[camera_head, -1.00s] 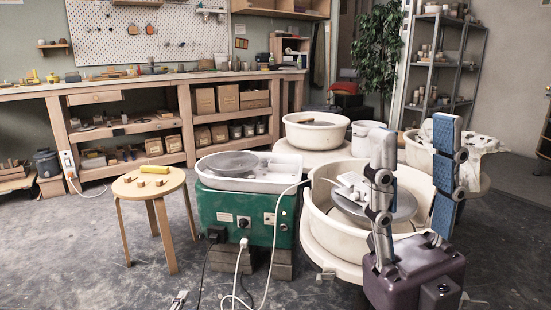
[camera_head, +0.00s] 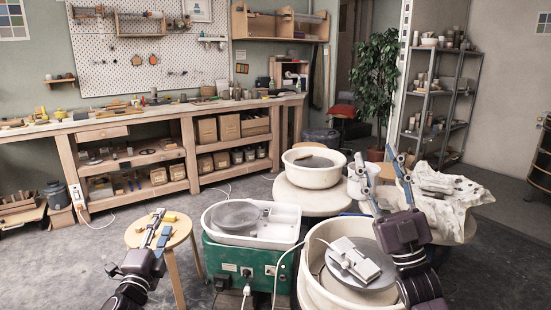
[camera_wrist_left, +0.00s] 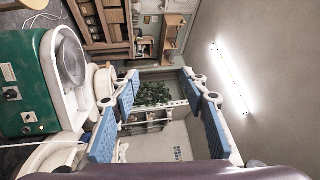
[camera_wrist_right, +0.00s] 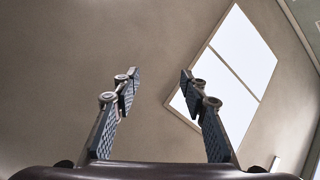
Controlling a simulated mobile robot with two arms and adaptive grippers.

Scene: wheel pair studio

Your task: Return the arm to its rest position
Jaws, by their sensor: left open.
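My left gripper (camera_head: 157,229) is at the lower left of the head view, in front of the round wooden stool (camera_head: 190,229). Its fingers point up and stand apart. In the left wrist view its blue-padded fingers (camera_wrist_left: 160,112) are spread with nothing between them. My right gripper (camera_head: 377,176) is at the right of the head view, over the right side of the large wheel basin (camera_head: 312,268). Its fingers point up and are apart. In the right wrist view the fingers (camera_wrist_right: 158,82) have only wall and a bright panel behind them.
A green pottery wheel (camera_head: 232,262) with a white tray stands mid-front. A second wheel basin (camera_head: 314,176) is behind it. A cloth-draped surface (camera_head: 455,195) is at the right. A workbench (camera_head: 90,121) runs along the back wall, with open floor before it.

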